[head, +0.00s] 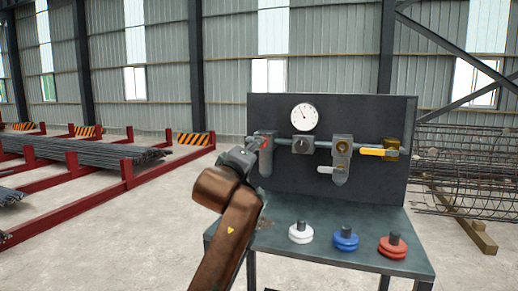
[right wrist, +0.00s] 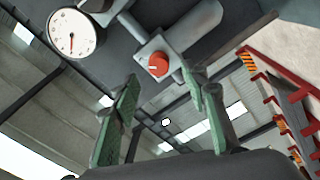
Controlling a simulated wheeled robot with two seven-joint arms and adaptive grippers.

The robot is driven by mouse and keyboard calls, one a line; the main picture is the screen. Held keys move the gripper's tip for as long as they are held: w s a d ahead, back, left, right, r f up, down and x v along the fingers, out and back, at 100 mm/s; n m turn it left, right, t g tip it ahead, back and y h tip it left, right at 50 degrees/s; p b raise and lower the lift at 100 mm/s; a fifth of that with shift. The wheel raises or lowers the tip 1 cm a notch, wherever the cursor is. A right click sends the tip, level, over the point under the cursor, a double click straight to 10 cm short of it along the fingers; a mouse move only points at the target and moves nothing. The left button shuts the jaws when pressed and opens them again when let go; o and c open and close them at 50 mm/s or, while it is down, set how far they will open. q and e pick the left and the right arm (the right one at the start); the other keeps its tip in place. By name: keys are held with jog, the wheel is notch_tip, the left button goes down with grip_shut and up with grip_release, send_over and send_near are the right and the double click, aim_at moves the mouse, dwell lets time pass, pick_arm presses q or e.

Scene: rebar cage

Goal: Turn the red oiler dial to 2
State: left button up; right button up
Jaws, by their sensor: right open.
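The red oiler dial (right wrist: 158,64) is a round red knob on a grey square block, seen in the right wrist view ahead of the fingertips. In the head view a bit of the dial (head: 265,143) shows at the left of the pipe row, partly covered by my right gripper (head: 253,147). In the right wrist view my right gripper (right wrist: 161,80) has its two green fingers spread, one to each side of the dial, with nothing held. I cannot tell whether they touch it. The dial's markings are too small to read. My left gripper is not in view.
A dark panel (head: 335,103) carries a white gauge (head: 303,117), a grey regulator (head: 303,145), another grey unit (head: 341,160) and a yellow lever (head: 371,152). White (head: 300,234), blue (head: 345,240) and red (head: 392,248) discs stand along the bench front (head: 270,240).

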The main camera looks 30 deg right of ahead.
jog(key=v, duration=0.6)
jog(key=shift+w+d, duration=0.1)
jog(key=w+d+r+n+g+b, duration=0.1)
jog(key=w+d+n+b, duration=0.2)
jog(key=w+d+n, duration=0.4)
jog(key=shift+w+d+r+n+g+h+b, duration=0.2)
jog(key=shift+w+d+n+g+h+b, duration=0.2)
jog(key=shift+n, duration=3.8)
jog(key=shift+s, duration=0.1)
jog(key=shift+c, duration=0.3)
grip_shut()
